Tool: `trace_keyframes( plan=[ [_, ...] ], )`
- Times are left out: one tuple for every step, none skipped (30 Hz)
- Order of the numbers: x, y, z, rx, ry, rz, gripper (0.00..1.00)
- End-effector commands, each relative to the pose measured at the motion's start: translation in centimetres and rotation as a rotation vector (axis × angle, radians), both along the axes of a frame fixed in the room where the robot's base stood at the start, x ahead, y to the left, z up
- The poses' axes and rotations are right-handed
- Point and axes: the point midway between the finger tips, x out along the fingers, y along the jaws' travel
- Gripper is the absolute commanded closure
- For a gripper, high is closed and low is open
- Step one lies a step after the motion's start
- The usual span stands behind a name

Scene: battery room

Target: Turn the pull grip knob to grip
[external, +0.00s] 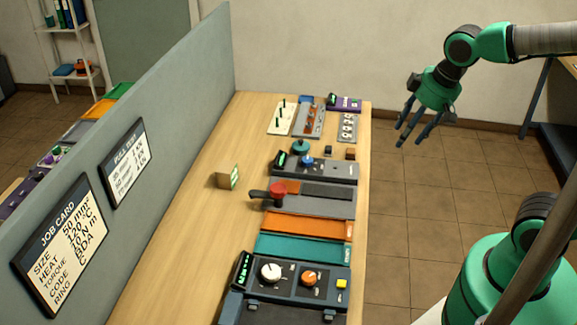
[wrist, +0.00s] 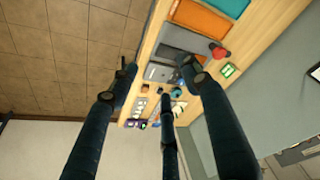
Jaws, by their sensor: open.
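Several knobs sit on the bench in the external view, and I cannot read which is labelled pull grip. A blue knob (external: 307,160) is on a dark unit (external: 335,171) with a small green display, beside a teal round part (external: 300,146). A white knob (external: 270,272) and an orange knob (external: 309,278) are on the near dark panel. My gripper (external: 412,140) is open and empty, raised off the bench's right side and touching nothing. In the wrist view its three fingers (wrist: 162,78) spread over the bench and hide part of the dark unit.
A red-topped lever tool (external: 277,191) stands mid-bench by a small card stand (external: 227,176). Orange (external: 305,228) and teal (external: 297,248) trays lie nearer. A grey partition (external: 190,110) with two cards runs along the left. Open floor lies right of the bench (external: 180,235).

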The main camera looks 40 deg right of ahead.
Motion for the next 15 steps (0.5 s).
trace_keyframes(
  plan=[
    [0.7, 1.6, 0.0, -0.007, 0.019, 0.038, 0.53],
    [1.0, 2.6, -0.1, -0.011, 0.029, 0.058, 0.53],
    [1.4, 3.8, -0.4, -0.016, 0.04, 0.084, 0.53],
    [1.7, 4.7, -0.5, -0.021, 0.049, 0.105, 0.53],
    [1.9, 5.6, -0.8, -0.025, 0.058, 0.125, 0.53],
    [2.3, 6.9, -1.1, -0.031, 0.069, 0.151, 0.53],
    [2.5, 7.9, -1.3, -0.036, 0.077, 0.173, 0.53],
    [2.7, 8.9, -1.6, -0.04, 0.085, 0.192, 0.53],
    [2.9, 10.2, -2.0, -0.047, 0.097, 0.219, 0.53],
    [2.9, 11.2, -2.3, -0.053, 0.105, 0.241, 0.53],
    [3.1, 12.2, -2.6, -0.057, 0.113, 0.26, 0.53],
    [3.1, 13.6, -3.1, -0.064, 0.125, 0.288, 0.53],
    [3.1, 14.6, -3.5, -0.07, 0.133, 0.308, 0.53],
    [3.1, 15.6, -3.9, -0.075, 0.14, 0.328, 0.53],
    [3.0, 17.0, -4.4, -0.083, 0.15, 0.355, 0.53]
  ],
)
